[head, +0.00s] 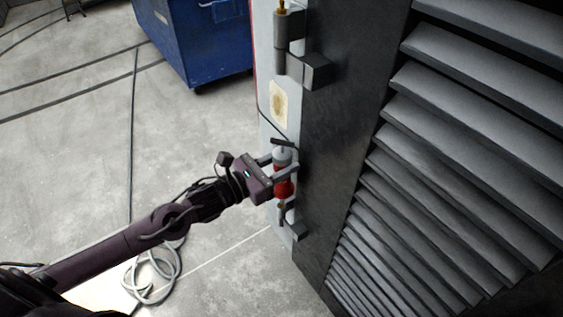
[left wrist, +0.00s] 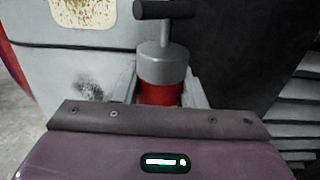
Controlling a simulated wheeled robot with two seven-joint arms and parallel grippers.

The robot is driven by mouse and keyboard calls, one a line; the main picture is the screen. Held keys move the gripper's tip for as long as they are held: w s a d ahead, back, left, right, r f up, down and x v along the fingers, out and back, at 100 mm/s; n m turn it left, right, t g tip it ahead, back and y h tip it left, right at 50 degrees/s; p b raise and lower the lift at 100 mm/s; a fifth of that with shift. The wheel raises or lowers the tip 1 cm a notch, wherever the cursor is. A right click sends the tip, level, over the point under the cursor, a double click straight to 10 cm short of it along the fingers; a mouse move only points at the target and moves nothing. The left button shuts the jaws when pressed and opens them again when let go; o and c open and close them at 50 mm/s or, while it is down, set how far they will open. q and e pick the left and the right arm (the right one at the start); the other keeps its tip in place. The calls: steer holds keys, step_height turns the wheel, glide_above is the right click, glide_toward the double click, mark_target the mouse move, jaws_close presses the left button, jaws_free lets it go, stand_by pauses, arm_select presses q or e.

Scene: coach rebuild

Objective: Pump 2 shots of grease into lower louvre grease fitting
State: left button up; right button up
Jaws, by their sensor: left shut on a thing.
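My left gripper (head: 280,174) is shut on a grease gun (head: 283,187), a red cylinder with a grey top and a dark T-handle. The gun is upright against the edge of the dark louvred panel, at the lower hinge (head: 297,226). A brass-coloured tip shows below the red body, just above that hinge; I cannot tell whether it touches the fitting. In the left wrist view the gun's grey cap and red body (left wrist: 160,94) stand between my fingers, with the T-handle raised above the cap. My right gripper is not in view.
The upper hinge (head: 281,50) has a brass fitting on top. The dark louvred panel (head: 450,120) fills the right side. A blue wheeled bin (head: 200,45) stands behind. A coiled hose or cable (head: 153,275) lies on the otherwise mostly clear concrete floor.

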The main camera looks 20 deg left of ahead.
mark_target(279, 143)
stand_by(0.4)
arm_select(q)
steer(key=shift+r+p, duration=0.5)
steer(key=shift+r, duration=0.4)
steer(key=shift+r+p, duration=1.55)
steer(key=shift+r, duration=1)
steer(key=shift+p+v, duration=0.45)
steer(key=shift+v, duration=1.05)
steer(key=shift+p+v, duration=1.35)
steer(key=shift+v, duration=1.15)
